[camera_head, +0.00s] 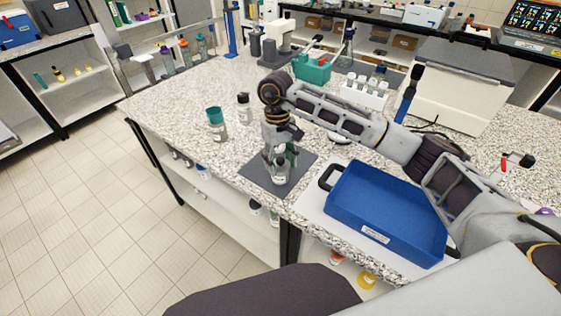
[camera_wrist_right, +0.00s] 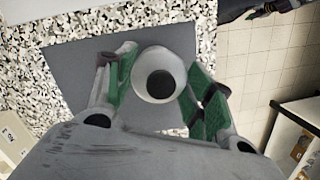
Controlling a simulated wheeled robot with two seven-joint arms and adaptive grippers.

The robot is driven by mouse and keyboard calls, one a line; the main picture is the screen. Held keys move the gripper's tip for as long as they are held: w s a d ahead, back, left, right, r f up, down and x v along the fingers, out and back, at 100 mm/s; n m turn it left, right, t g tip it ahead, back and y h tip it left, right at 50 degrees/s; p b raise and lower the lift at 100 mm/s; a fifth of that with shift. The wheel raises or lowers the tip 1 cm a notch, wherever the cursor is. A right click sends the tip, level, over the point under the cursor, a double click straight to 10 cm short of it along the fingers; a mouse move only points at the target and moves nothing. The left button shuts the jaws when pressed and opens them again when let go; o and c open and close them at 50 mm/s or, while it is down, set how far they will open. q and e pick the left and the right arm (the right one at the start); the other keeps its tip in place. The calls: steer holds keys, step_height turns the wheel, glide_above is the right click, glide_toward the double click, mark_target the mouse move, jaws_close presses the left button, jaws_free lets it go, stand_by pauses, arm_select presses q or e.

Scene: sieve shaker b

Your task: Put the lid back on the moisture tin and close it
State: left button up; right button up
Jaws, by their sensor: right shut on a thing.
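My right gripper (camera_head: 280,163) points down over the dark grey mat (camera_head: 258,184) near the table's front edge. It is shut on a small pale container with a label (camera_head: 280,177), which seems to be the moisture tin and stands upright at the mat. In the right wrist view, the gripper's green-padded fingers (camera_wrist_right: 158,85) lie on both sides of this round pale container (camera_wrist_right: 180,58), which shows a dark round centre. I cannot tell whether that centre is an opening or part of a lid. No separate lid can be made out. My left gripper is not in view.
A blue tray (camera_head: 385,208) with dark handles lies right of the mat. A teal-topped container (camera_head: 214,116) and a white bottle with a dark cap (camera_head: 244,108) stand behind and left. A white rack (camera_head: 365,93) stands farther back. The tabletop left of the mat is clear.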

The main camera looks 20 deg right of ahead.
steer(key=shift+f+b, duration=0.1)
steer(key=shift+b, duration=0.2)
stand_by(0.6)
steer(key=shift+f+b, duration=0.1)
steer(key=shift+b, duration=0.2)
stand_by(0.6)
steer(key=o, duration=1.1)
steer(key=shift+c, duration=0.2)
